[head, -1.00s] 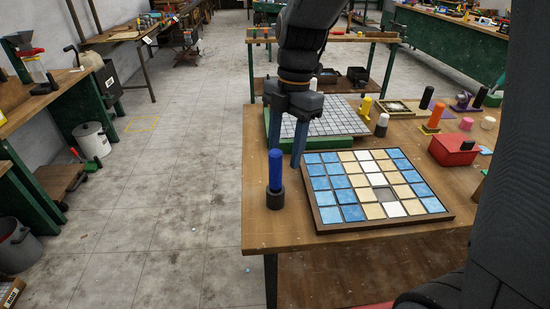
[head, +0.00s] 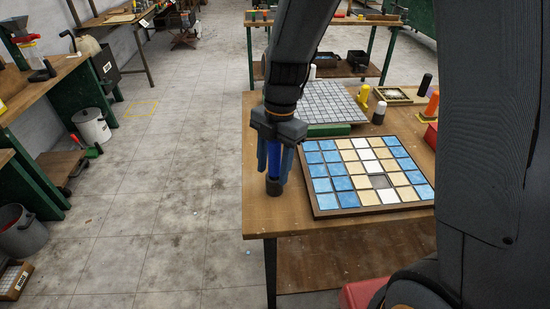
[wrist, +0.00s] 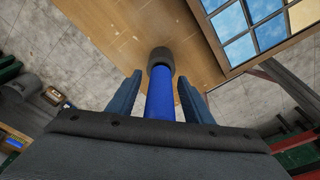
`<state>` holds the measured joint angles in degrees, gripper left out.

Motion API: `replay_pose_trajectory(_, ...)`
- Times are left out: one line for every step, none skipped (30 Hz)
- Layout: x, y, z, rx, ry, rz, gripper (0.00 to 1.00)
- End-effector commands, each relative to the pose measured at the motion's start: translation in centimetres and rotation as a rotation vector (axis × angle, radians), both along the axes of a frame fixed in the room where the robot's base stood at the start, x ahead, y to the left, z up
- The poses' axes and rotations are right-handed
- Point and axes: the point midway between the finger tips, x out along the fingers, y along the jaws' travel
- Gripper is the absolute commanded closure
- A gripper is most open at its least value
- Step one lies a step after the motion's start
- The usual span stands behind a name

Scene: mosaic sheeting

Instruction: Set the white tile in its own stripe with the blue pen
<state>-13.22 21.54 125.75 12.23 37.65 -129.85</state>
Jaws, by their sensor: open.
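The blue pen (head: 274,165) stands upright in a dark round holder (head: 273,187) at the table's left edge. My gripper (head: 273,167) is open, pointing down, with one finger on each side of the pen. In the wrist view, the pen (wrist: 160,97) lies between my fingers, with a visible gap on each side, and its holder (wrist: 160,57) shows beyond. The framed tile panel (head: 317,199) has blue, cream and white stripes. The middle stripe holds white tiles (head: 367,154) and one empty grey cell (head: 381,182). I cannot make out a separate loose white tile.
A mosaic sheet (head: 335,101) on a green base lies behind the panel. A yellow piece (head: 363,95), a white-topped cylinder (head: 379,112) and an orange cylinder (head: 432,107) stand at the back. Bare wood (head: 290,213) lies in front of the holder.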

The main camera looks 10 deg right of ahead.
Motion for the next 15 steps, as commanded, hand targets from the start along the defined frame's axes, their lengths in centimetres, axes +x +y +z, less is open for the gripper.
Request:
replay_pose_trajectory(0.0,0.02,-0.05,0.0,0.0,0.0,0.54)
replay_pose_trajectory(-0.01,0.02,-0.06,0.0,0.0,0.0,0.54)
replay_pose_trajectory(0.01,0.02,-0.05,0.0,0.0,0.0,0.54)
replay_pose_trajectory(0.01,0.02,-0.05,0.0,0.0,0.0,0.54)
replay_pose_trajectory(0.0,0.03,-0.05,0.0,0.0,0.0,0.54)
replay_pose_trajectory(0.0,0.03,-0.04,0.0,0.0,0.0,0.56)
replay_pose_trajectory(0.0,0.03,-0.04,0.0,0.0,0.0,0.61)
replay_pose_trajectory(0.0,0.03,-0.04,0.0,0.0,0.0,0.66)
replay_pose_trajectory(0.0,0.02,-0.03,0.0,0.0,0.0,0.72)
replay_pose_trajectory(0.0,0.02,-0.03,0.0,0.0,0.0,0.78)
replay_pose_trajectory(0.0,0.02,-0.03,0.0,0.0,0.0,0.83)
replay_pose_trajectory(0.01,0.02,-0.02,0.0,0.0,0.0,0.89)
replay_pose_trajectory(0.01,0.02,-0.02,0.0,0.0,0.0,0.94)
replay_pose_trajectory(0.01,0.02,-0.02,0.0,0.0,0.0,0.99)
replay_pose_trajectory(0.01,0.02,-0.02,0.0,0.0,0.0,1.0)
